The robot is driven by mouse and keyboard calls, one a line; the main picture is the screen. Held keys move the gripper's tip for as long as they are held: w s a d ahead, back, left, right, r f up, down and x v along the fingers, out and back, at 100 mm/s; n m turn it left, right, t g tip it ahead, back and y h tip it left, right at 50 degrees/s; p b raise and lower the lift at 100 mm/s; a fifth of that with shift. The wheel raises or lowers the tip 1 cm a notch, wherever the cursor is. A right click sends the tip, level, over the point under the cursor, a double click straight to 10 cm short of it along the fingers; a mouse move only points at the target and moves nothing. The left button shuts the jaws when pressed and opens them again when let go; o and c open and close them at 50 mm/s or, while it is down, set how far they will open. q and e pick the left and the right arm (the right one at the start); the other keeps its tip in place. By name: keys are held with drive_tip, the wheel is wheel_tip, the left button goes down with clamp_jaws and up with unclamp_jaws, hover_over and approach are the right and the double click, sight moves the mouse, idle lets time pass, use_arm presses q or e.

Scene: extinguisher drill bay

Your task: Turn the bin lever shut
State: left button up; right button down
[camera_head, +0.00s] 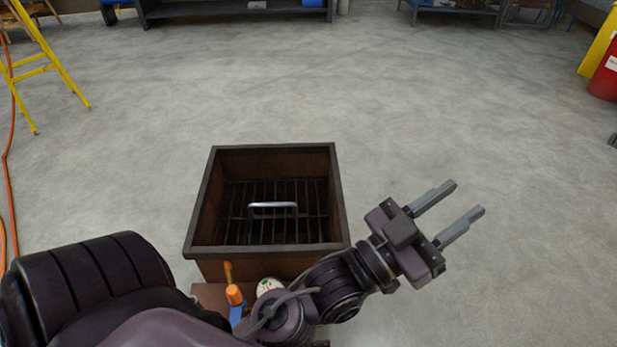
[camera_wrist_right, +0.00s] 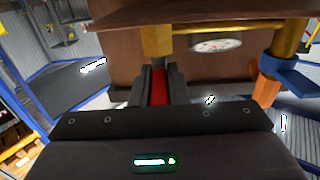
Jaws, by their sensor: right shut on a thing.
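The bin is a dark brown square metal box (camera_head: 265,250) with an open top, in the middle of the head view. In the right wrist view its brown wall (camera_wrist_right: 130,62) fills the back. A red lever (camera_wrist_right: 160,87) points down from a brass fitting (camera_wrist_right: 157,42) at that wall. My right gripper (camera_wrist_right: 160,92) is shut on the red lever, one finger on each side. The right gripper and lever are hidden in the head view. My left gripper (camera_head: 465,198) is open and empty, right of the bin.
Inside the bin lies a grate (camera_head: 240,205) with a silver handle (camera_head: 272,205). A round gauge (camera_wrist_right: 215,45) and an orange-and-blue fitting (camera_wrist_right: 268,90) are right of the lever. A yellow ladder (camera_head: 55,65) stands far left. The floor around the bin is clear.

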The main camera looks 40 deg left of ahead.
idle(0.4)
drive_tip(key=c, duration=1.4)
unclamp_jaws()
drive_tip(key=shift+s, duration=0.1)
